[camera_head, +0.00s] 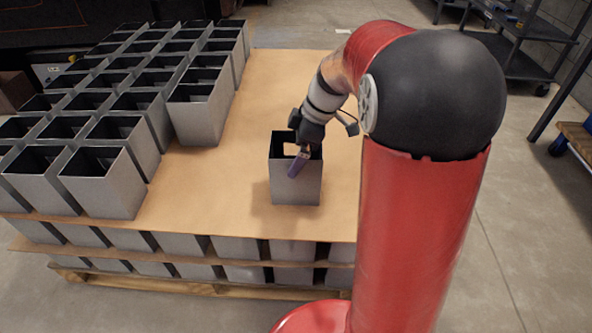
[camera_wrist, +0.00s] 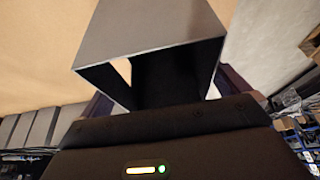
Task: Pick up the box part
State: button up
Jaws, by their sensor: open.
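A grey open-topped box part (camera_head: 296,184) stands upright and alone on the brown sheet (camera_head: 240,130) on top of the pallet stack. My gripper (camera_head: 297,163) is at the top of this box in the head view, with a purple finger in front of its near wall. The wrist view shows the box (camera_wrist: 150,32) close ahead, its dark open end facing my gripper (camera_wrist: 165,98). Dark purple finger parts show on both sides of the box there. The jaws are open; whether either finger touches the box cannot be told. The fingertips are mostly hidden behind the box.
Several like grey boxes (camera_head: 105,183) stand in tight rows on the left of the sheet. More layers of boxes lie below, on a wooden pallet (camera_head: 200,287). The sheet around the lone box is clear. A shelf cart (camera_head: 520,45) stands at the back right.

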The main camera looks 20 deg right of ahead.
dwell(0.4)
jog(key=c, duration=1.4)
jog(key=shift+c, duration=0.7)
jog(key=shift+r, duration=0.2)
